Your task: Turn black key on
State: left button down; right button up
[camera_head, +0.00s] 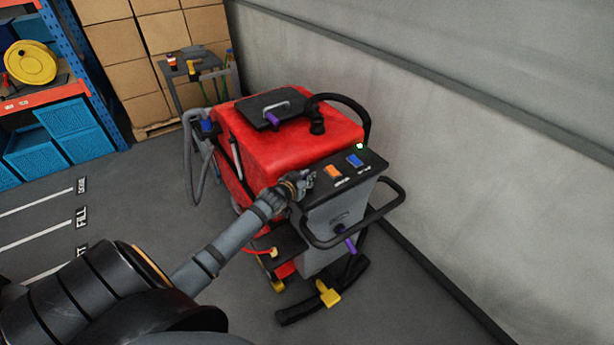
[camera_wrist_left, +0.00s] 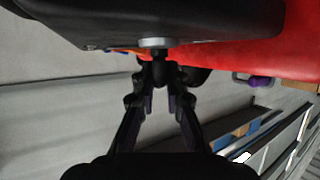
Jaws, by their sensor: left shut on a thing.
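The red floor scrubber (camera_head: 290,138) stands by the wall, with a dark control panel (camera_head: 345,178) on its rear top. My left gripper (camera_head: 304,182) reaches the left edge of this panel. In the left wrist view, the fingers of my left gripper (camera_wrist_left: 160,82) are closed together on the small black key (camera_wrist_left: 160,70). The key sits just below a silver round collar (camera_wrist_left: 155,43) on the dark panel. The fingers hide part of the key, and its turn angle cannot be told. The right gripper is not in view.
The panel also has an orange switch (camera_head: 333,171), a blue switch (camera_head: 355,160) and a lit green lamp (camera_head: 360,147). A black handlebar (camera_head: 392,208) curves around the panel's rear. Cardboard boxes (camera_head: 140,50) and a shelf with blue crates (camera_head: 62,118) stand at the back left.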

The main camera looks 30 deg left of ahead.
pick_arm(q)
jog(key=c, duration=1.5)
grip_release()
jog(key=shift+c, duration=0.2)
jog(key=shift+o, duration=0.8)
jog(key=shift+w+f, duration=0.1)
jog(key=shift+w, duration=0.1)
jog(key=shift+s, duration=0.1)
jog(key=v, duration=1.1)
jog(key=shift+s, duration=0.35)
jog(key=shift+s, duration=0.1)
